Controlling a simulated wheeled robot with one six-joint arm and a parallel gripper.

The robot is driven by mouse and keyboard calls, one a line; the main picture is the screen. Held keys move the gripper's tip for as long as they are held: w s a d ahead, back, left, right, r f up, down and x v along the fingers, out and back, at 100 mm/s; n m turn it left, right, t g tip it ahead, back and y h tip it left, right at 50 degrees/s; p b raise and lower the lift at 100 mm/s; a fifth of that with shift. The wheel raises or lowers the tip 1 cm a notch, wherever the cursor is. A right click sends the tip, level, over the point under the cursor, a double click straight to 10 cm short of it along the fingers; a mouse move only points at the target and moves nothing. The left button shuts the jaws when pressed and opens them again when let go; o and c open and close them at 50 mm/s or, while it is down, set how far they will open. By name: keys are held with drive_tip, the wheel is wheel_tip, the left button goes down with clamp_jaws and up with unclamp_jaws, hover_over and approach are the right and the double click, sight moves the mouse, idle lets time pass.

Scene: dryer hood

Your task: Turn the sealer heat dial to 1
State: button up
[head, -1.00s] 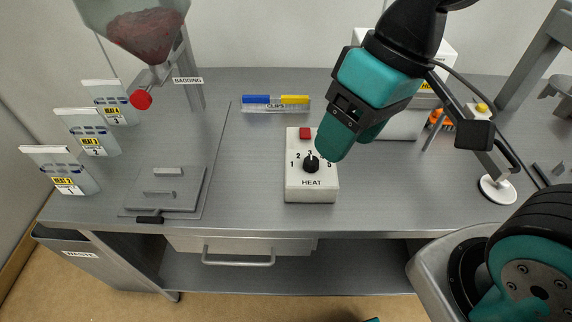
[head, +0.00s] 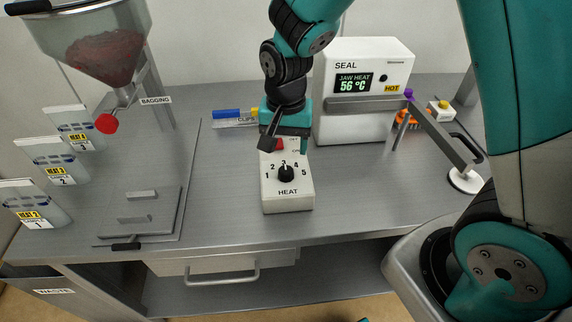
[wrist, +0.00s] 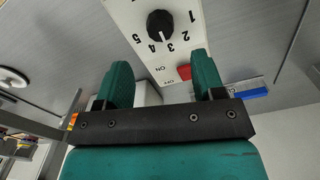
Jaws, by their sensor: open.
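The heat dial (head: 286,173) is a black knob on a white box (head: 288,203) marked HEAT, with numbers 1 to 5 around it. Its white pointer line points up at about 3. In the wrist view the dial (wrist: 160,25) shows upside down near the top, beyond the fingertips. My gripper (head: 284,147) is over the back end of the box, behind the dial. In the wrist view its two teal fingers (wrist: 162,75) are apart with nothing between them. A red switch (wrist: 184,72) marked ON and OFF shows by the right finger. The sealer (head: 350,125) reads JAW HEAT 56 °C, with a HOT label.
A hopper (head: 95,50) with red contents stands at left above a bagging plate (head: 140,212). Several numbered pouches (head: 45,160) stand at far left. A clips tray (head: 232,118) lies behind the box. The sealer's handle (head: 466,178) reaches out at right.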

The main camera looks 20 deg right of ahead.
sight(286, 170)
wheel_tip(286, 170, down, 8)
drive_tip(key=shift+r+p, duration=0.15)
drive_tip(key=shift+p, duration=0.25)
drive_tip(key=c, duration=0.9)
